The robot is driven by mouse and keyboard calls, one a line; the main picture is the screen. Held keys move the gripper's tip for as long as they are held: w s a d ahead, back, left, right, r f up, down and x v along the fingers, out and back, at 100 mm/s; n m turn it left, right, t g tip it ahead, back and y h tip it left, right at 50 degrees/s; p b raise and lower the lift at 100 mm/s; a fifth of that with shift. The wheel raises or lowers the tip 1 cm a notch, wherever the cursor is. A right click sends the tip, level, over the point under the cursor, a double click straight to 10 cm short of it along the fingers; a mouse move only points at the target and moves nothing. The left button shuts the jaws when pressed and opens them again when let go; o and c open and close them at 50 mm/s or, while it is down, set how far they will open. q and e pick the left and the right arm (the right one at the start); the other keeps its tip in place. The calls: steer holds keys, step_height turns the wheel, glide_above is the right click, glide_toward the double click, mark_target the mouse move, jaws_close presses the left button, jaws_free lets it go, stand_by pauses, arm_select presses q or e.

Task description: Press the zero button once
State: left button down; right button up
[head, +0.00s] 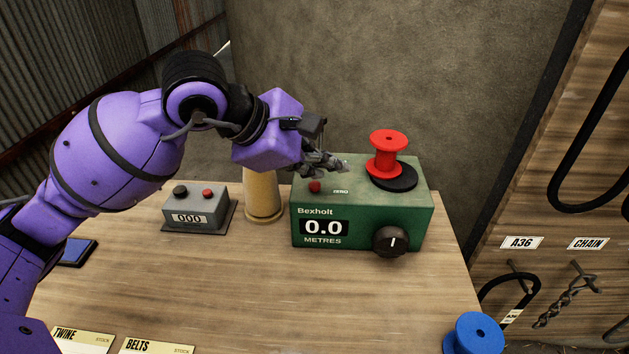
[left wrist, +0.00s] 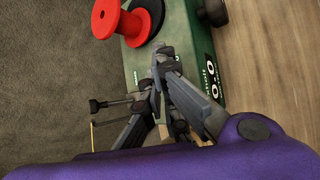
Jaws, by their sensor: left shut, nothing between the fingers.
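The green Bexholt meter (head: 365,218) stands on the bench, its display (head: 323,227) reading 0.0 METRES. The red button (head: 314,187) is on its top, left of the ZERO label (head: 341,191). My left gripper (head: 343,165) is shut and empty, its tips pointing right, above the back left part of the meter's top. In the head view the tips appear above and right of the button, apart from it. In the left wrist view the shut fingers (left wrist: 165,55) overlap the meter (left wrist: 178,28), and I cannot make out the button there. My right gripper is not in view.
A red spool (head: 388,155) sits on a black disc (head: 393,178) on the meter, right of my gripper. A black knob (head: 390,241) is on its front. Left stand a tan cylinder (head: 263,195) and a grey counter box (head: 196,208). The front bench is mostly clear.

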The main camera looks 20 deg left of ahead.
arm_select(q)
steer(key=shift+r+p, duration=0.3)
steer(key=shift+r, duration=0.2)
step_height(320, 180, up, 4)
steer(key=shift+f+p, duration=0.1)
steer(key=shift+p, duration=0.9)
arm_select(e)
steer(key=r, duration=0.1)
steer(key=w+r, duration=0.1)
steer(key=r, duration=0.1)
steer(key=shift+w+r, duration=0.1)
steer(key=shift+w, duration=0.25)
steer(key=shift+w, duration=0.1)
